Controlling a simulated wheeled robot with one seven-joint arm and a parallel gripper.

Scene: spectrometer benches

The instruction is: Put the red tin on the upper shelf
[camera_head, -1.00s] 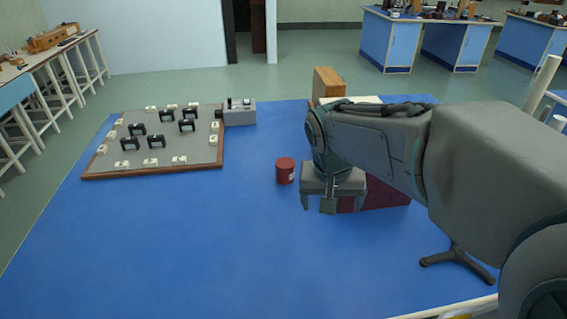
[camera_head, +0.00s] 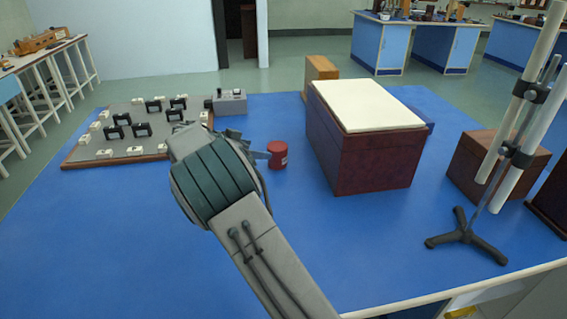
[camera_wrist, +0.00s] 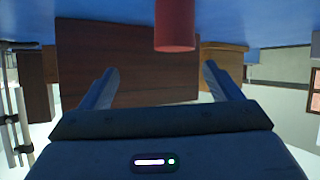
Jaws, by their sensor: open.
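The red tin (camera_head: 278,154) stands upright on the blue bench top, left of a dark red box. In the wrist view, which is upside down, the tin (camera_wrist: 174,25) hangs from the top edge, ahead of and between the two fingers. My gripper (camera_wrist: 162,82) is open, with nothing between its fingers. In the head view my arm hides most of the gripper; a finger shows just left of the tin. I cannot make out a clear upper shelf in either view.
The dark red box (camera_head: 372,160) with a cream top (camera_head: 366,105) stands right of the tin. A grey board (camera_head: 100,145) with small black parts lies at left. A stand with white tubes (camera_head: 525,110) is at right. The front middle of the blue bench (camera_head: 350,245) is clear.

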